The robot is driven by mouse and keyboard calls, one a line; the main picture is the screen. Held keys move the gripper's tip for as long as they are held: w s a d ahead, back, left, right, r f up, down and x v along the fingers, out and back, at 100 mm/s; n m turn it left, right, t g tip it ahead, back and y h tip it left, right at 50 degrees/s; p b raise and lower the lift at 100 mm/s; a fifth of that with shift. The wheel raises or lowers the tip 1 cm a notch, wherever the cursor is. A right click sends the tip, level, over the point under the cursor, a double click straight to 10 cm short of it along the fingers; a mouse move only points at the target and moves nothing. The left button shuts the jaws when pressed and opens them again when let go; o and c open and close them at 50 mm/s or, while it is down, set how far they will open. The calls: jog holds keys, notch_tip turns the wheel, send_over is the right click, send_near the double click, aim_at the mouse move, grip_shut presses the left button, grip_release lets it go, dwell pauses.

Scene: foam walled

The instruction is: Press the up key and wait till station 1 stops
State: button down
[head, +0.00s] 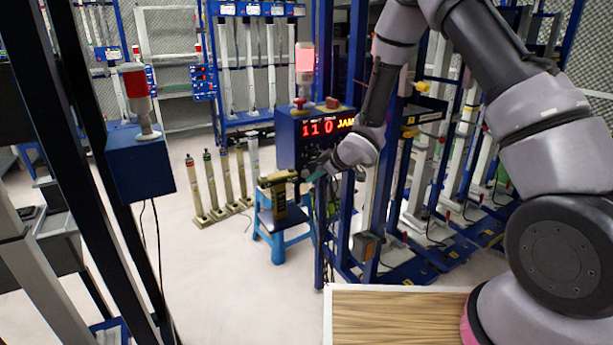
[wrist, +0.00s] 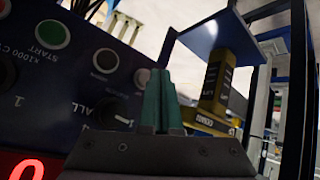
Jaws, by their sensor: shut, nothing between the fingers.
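A blue control box (head: 288,140) with a lit display (head: 328,126) stands on the blue frame. The display seems to read "110 JAM" in red and yellow. In the wrist view its panel (wrist: 75,75) shows a green START button (wrist: 52,34), a dark round button (wrist: 106,60), a pale button (wrist: 142,78) and a black knob near "ALL". I cannot read which is the up key. Station 1 cannot be singled out.
A lit red beacon (head: 305,60) tops the box. A blue stool (head: 283,222) holding a dark and yellow item (head: 279,200) stands below. Several upright cylinders stand on the floor to its left. Blue rack posts rise close to my arm. A wooden top (head: 400,318) is in front.

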jog(key=shift+w, duration=0.15)
jog(key=shift+w+a, duration=0.2)
jog(key=shift+a, duration=0.05)
jog(key=shift+w+a, duration=0.25)
jog(key=shift+w, duration=0.2)
dwell(0.7)
dwell(0.4)
jog(key=shift+s+d, duration=0.5)
jog(key=shift+s, duration=0.3)
jog(key=shift+s+d, duration=0.1)
jog(key=s+d, duration=0.1)
jog(key=s, duration=0.1)
jog(key=s+d, duration=0.1)
jog(key=s, duration=0.1)
jog(key=shift+d, duration=0.3)
